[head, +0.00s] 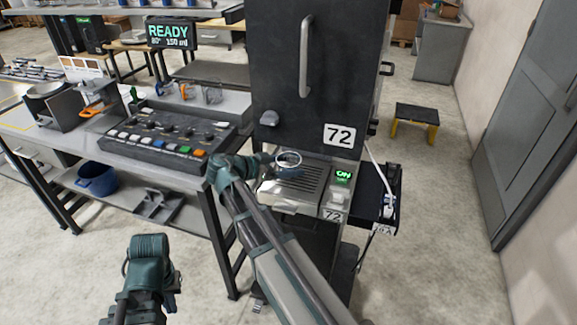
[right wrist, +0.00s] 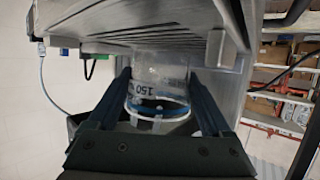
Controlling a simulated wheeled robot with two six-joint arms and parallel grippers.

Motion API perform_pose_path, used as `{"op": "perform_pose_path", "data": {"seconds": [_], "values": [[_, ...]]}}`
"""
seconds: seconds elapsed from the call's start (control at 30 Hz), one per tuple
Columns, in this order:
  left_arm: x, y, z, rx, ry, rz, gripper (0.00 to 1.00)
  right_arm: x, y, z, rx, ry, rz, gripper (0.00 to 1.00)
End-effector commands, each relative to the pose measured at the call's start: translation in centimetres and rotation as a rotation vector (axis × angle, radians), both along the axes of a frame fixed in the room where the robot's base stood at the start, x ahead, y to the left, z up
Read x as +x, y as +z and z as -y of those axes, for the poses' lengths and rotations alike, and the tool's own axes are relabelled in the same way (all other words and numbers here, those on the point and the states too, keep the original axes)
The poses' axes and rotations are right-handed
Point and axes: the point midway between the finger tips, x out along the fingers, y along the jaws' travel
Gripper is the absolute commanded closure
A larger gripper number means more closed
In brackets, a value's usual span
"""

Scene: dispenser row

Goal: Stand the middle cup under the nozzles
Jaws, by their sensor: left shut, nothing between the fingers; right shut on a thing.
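A clear cup (head: 289,158) with a blue band is in my right gripper (head: 276,163), over the slatted drip tray (head: 300,185) of the dark dispenser numbered 72. In the right wrist view the cup (right wrist: 160,80) sits between the two fingers, with an upside-down "150" mark. The gripper is shut on it. I cannot tell whether the cup touches the tray. The nozzles are not visible in either view. My left gripper (head: 150,246) is shut and empty, low in the head view, well away from the dispenser.
A control panel (head: 170,131) with coloured buttons is on the bench left of the dispenser. Several small vessels (head: 187,90) stand behind it. A display (head: 171,34) reads READY, 150 ml. A green ON light (head: 343,176) shows beside the tray.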

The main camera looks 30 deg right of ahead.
Motion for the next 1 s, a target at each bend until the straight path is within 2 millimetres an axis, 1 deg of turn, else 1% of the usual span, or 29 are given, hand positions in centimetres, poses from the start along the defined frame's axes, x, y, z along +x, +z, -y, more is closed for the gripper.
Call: {"op": "perform_pose_path", "data": {"seconds": [0.77, 0.8, 0.87, 1.0], "values": [[0.0, -1.3, 0.0, 0.000, 0.000, 0.000, 1.00, 0.0, -1.3, 0.0, 0.000, 0.000, 0.000, 0.69], [0.0, -1.2, 0.0, 0.000, 0.000, 0.000, 1.00, 0.0, -1.2, 0.0, 0.000, 0.000, 0.000, 0.11], [0.0, -1.2, 0.0, 0.000, 0.000, 0.000, 1.00, 0.0, -1.2, 0.0, 0.000, 0.000, 0.000, 0.00], [0.0, -1.2, 0.0, 0.000, 0.000, 0.000, 1.00, 0.0, -1.2, 0.0, 0.000, 0.000, 0.000, 0.00]]}}
